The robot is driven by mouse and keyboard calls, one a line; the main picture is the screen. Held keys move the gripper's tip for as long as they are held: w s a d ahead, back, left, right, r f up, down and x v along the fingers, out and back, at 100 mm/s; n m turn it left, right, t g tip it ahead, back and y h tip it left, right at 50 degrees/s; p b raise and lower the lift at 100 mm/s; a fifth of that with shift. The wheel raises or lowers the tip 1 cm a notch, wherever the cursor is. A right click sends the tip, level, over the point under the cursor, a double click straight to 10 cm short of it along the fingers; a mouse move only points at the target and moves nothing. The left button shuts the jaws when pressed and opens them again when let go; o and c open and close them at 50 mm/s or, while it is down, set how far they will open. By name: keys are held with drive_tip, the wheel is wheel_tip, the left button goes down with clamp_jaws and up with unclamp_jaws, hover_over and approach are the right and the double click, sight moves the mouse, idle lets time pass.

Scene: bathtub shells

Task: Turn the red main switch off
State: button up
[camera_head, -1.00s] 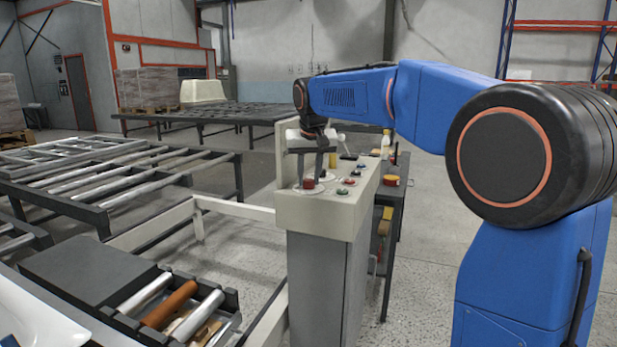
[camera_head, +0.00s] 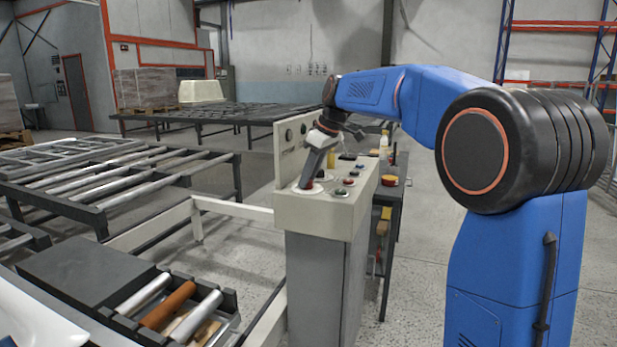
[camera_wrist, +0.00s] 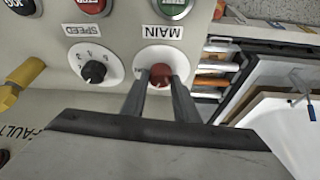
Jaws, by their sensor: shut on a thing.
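The red main switch (camera_wrist: 161,75) is a round red knob on a white dial plate (camera_wrist: 150,58) under a MAIN label, shown upside down in the wrist view. My gripper (camera_wrist: 160,86) has its two fingers on either side of the red knob, shut on it. In the head view my gripper (camera_head: 308,184) reaches down at a tilt to the near left corner of the control panel (camera_head: 300,212). The fingers mostly cover the red knob there, and only a bit of red shows. I cannot read the switch's position.
A black speed knob (camera_wrist: 94,72) sits beside the main switch. Green (camera_wrist: 176,6) and red (camera_wrist: 92,4) buttons lie close by, and a yellow part (camera_wrist: 22,80) stands at the left. Roller conveyors (camera_head: 120,185) stand left of the panel. A dark bench (camera_head: 392,220) stands behind it.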

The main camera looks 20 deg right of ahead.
drive_tip(key=shift+w+n+g+y, duration=0.1)
drive_tip(key=shift+n+g+y, duration=0.35)
drive_tip(key=shift+n, duration=1.35)
drive_tip(key=shift+g, duration=0.25)
drive_tip(key=o, duration=1.1)
drive_tip(key=shift+d, duration=0.1)
drive_tip(key=shift+c, duration=0.2)
drive_tip(key=shift+r, duration=0.1)
drive_tip(key=v, duration=1.7)
